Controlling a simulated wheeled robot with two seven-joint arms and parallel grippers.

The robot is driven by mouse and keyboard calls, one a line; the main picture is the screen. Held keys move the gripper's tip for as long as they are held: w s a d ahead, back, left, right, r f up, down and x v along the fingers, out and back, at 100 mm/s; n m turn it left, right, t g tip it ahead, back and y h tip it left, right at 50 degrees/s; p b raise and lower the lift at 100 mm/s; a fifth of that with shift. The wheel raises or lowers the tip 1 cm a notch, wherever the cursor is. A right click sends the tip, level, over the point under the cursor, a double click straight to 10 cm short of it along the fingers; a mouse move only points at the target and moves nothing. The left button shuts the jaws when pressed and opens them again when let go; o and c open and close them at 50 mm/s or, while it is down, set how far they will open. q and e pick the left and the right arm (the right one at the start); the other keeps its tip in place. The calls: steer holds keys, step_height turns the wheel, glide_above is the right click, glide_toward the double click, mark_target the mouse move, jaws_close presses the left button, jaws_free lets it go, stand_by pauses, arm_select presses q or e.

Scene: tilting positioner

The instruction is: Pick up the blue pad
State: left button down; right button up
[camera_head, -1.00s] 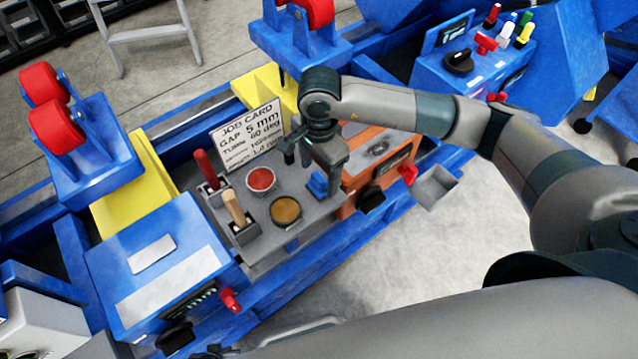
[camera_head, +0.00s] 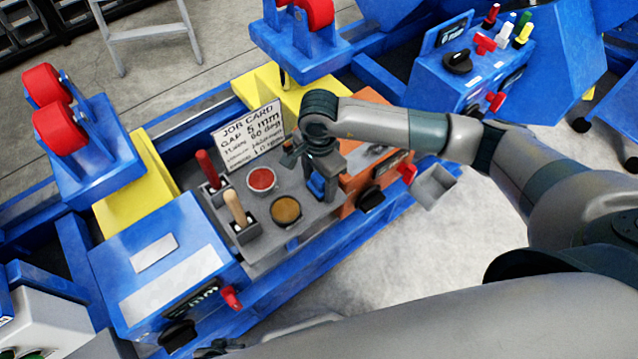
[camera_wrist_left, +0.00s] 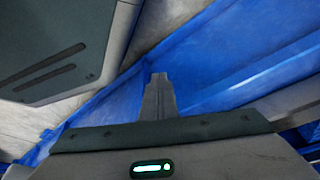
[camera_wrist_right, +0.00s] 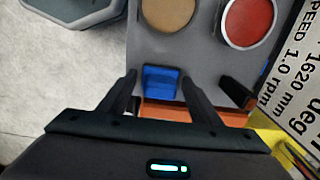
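The blue pad (camera_head: 316,187) is a small blue block on the grey tray top (camera_head: 241,258), between the brown cup and the orange box. In the right wrist view the pad (camera_wrist_right: 161,79) lies between the two fingers of my right gripper (camera_wrist_right: 159,80). The fingers stand apart, one on each side, with gaps visible between them and the pad. In the head view my right gripper (camera_head: 320,180) is right over the pad and partly hides it. My left gripper (camera_wrist_left: 158,92) has its fingers together and empty, in front of blue framework.
A red cup (camera_head: 262,180) and a brown cup (camera_head: 286,210) stand beside the pad. Red-handled (camera_head: 207,167) and wooden-handled (camera_head: 235,208) tools stand in holders. The job card (camera_head: 249,135) stands behind. The orange box (camera_head: 372,150) is close on the right.

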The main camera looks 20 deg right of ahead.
mark_target(319, 177)
steer(key=c, duration=0.8)
steer(key=shift+r, duration=0.15)
